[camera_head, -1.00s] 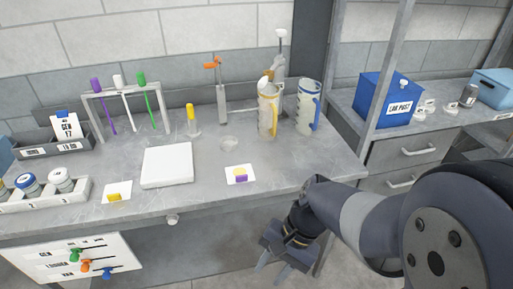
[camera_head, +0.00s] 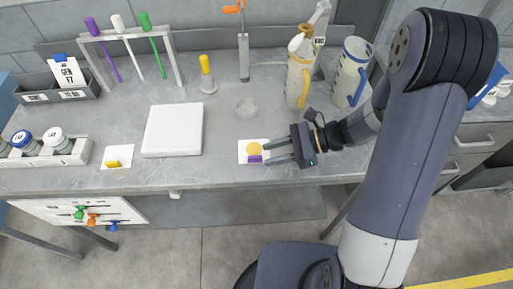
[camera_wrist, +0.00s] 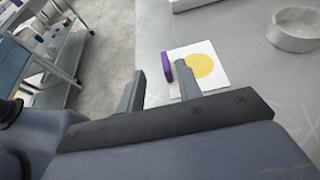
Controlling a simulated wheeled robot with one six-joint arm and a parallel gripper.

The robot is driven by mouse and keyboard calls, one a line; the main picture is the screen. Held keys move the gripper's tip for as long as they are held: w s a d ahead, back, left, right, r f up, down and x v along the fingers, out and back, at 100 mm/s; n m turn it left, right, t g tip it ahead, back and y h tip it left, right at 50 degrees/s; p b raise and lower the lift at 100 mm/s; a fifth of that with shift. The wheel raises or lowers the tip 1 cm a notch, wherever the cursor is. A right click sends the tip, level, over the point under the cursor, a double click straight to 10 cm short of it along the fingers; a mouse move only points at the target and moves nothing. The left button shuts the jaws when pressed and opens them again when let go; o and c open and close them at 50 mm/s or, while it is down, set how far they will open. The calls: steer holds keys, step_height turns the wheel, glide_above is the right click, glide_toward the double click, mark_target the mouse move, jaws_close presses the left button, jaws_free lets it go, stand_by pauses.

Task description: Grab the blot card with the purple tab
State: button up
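The blot card with the purple tab (camera_head: 244,148) lies flat near the table's front edge. It is white with a round yellow blot, and its purple tab (camera_head: 255,159) is on the front edge. My gripper (camera_head: 266,152) is at the card's right side, its two fingers apart and pointing left. In the wrist view my gripper (camera_wrist: 159,83) is open and empty. The upright purple tab (camera_wrist: 168,67) shows just beyond the right fingertip, towards the gap between the fingers. The right finger covers part of the card (camera_wrist: 219,76). I cannot tell whether it touches.
Another card (camera_head: 122,152) with a yellow tab lies at left. A white square pad (camera_head: 173,130) is between the cards. A clear dish (camera_head: 246,107) is behind the purple-tab card. Two jugs (camera_head: 299,80) (camera_head: 352,72) stand behind my gripper.

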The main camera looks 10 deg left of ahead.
mark_target(255, 156)
steer(key=shift+w+p+x, duration=0.15)
steer(key=shift+p+x, duration=0.25)
steer(key=shift+x, duration=1.35)
steer(key=shift+w+p+x, duration=0.15)
steer(key=shift+p+x, duration=0.2)
steer(key=shift+x, duration=1.35)
steer(key=shift+c, duration=0.2)
jaws_close()
